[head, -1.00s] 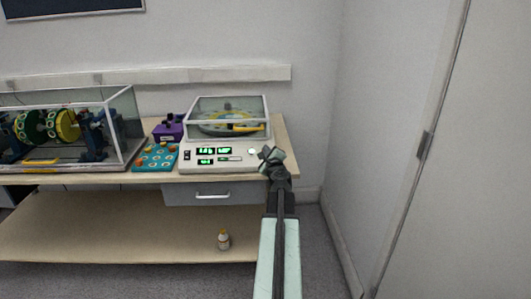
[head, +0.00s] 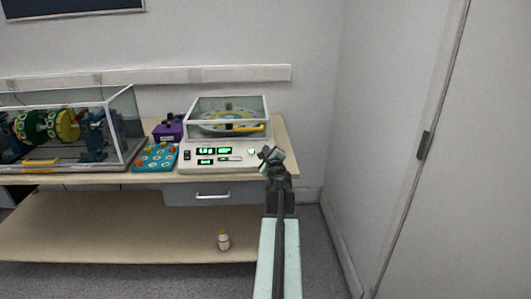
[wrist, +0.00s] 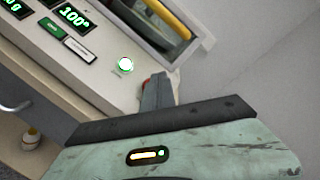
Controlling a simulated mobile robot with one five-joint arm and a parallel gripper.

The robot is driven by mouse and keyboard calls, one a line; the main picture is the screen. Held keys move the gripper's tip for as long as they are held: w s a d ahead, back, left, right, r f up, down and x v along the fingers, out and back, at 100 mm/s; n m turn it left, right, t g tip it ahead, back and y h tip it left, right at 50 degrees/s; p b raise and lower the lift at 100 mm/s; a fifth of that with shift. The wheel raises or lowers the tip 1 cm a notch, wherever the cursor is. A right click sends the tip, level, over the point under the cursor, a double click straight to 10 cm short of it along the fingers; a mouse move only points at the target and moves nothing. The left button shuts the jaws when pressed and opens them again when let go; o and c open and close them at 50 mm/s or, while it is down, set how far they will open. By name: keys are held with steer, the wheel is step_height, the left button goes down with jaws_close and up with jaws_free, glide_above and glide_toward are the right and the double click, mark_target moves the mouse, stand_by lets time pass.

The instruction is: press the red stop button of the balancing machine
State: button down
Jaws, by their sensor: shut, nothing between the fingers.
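The balancing machine (head: 215,166) is a white console with green-lit displays and a clear cover over a yellow rotor (head: 228,114). A round green-lit white button (head: 251,152) is at the right of its panel; it also shows in the wrist view (wrist: 125,64). A small red part, seemingly the stop button (wrist: 146,83), peeks out beside my fingers in the wrist view, mostly hidden by them. In the head view my gripper covers that spot. My gripper (head: 267,153) is shut and empty at the panel's right end; it also shows in the wrist view (wrist: 156,80). I cannot tell whether it touches the red part.
A teal tray (head: 153,167) with orange pieces and a purple box (head: 168,131) stand left of the machine. A large clear case (head: 65,170) is further left. A small bottle (head: 223,240) stands on the lower shelf. A wall and door (head: 480,150) are on the right.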

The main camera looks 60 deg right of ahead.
steer(key=shift+d+f, duration=0.1)
steer(key=shift+w+d+f+b, duration=0.15)
steer(key=shift+f+b, duration=0.05)
steer(key=shift+b, duration=0.1)
steer(key=shift+w+d+f+b, duration=0.1)
steer(key=shift+d+f+b, duration=0.1)
steer(key=shift+f+b, duration=0.1)
stand_by(0.7)
steer(key=shift+r, duration=0.1)
steer(key=shift+s+a+r+p, duration=0.3)
steer(key=shift+a+r+p, duration=0.2)
steer(key=shift+p, duration=0.15)
steer(key=shift+r, duration=0.1)
steer(key=a+r+p, duration=0.1)
steer(key=s+r+p, duration=0.1)
steer(key=s+a+r+p, duration=0.1)
steer(key=shift+a+r+p, duration=0.25)
steer(key=shift+a+p, duration=0.05)
steer(key=shift+w, duration=0.1)
stand_by(0.8)
